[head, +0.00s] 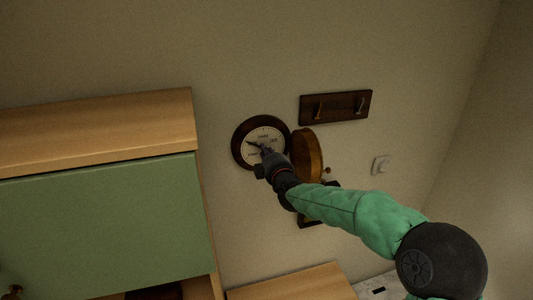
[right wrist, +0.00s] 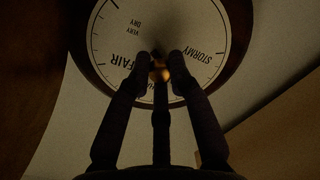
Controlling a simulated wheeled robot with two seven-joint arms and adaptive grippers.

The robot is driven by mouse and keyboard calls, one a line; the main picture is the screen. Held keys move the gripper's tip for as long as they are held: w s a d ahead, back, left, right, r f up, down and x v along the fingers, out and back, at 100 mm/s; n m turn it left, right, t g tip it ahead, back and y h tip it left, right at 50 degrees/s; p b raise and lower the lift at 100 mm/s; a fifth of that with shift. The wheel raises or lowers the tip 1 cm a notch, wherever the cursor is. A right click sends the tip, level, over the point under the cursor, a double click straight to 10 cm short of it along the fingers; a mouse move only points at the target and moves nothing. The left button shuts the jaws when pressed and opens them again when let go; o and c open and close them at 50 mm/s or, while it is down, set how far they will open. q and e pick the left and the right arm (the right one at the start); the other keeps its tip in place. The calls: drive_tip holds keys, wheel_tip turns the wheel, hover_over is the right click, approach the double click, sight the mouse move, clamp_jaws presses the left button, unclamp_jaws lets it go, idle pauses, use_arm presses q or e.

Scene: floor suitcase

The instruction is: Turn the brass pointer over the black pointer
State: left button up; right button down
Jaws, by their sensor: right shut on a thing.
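A round barometer (head: 236,146) with a dark wooden rim hangs on the wall in the head view. Its pale dial (right wrist: 105,45) fills the top of the right wrist view, with STORMY, FAIR and VERY DRY readable. A dark pointer (head: 253,143) shows at the upper left of the dial in the head view. My right gripper (right wrist: 161,64) is at the dial's middle, its fingers shut on a small brass knob (right wrist: 160,72). The brass pointer itself cannot be made out; fingers and shadow hide the dial's centre. My left gripper is not in view.
A round wooden-rimmed cover (head: 308,152) stands open at the dial's right, close to my right arm. A dark rack with hooks (head: 335,107) is above right, a pale wall switch (head: 380,165) further right. A green-fronted cabinet (head: 105,225) fills the lower left.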

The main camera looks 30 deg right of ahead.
drive_tip(key=shift+f, duration=0.3)
drive_tip(key=c, duration=1.1)
unclamp_jaws()
drive_tip(key=shift+c, duration=0.2)
drive_tip(key=shift+r, duration=0.1)
drive_tip(key=shift+r, duration=0.1)
drive_tip(key=f+v, duration=0.1)
drive_tip(key=v, duration=1.1)
drive_tip(key=shift+r, duration=0.35)
drive_tip(key=shift+d, duration=0.1)
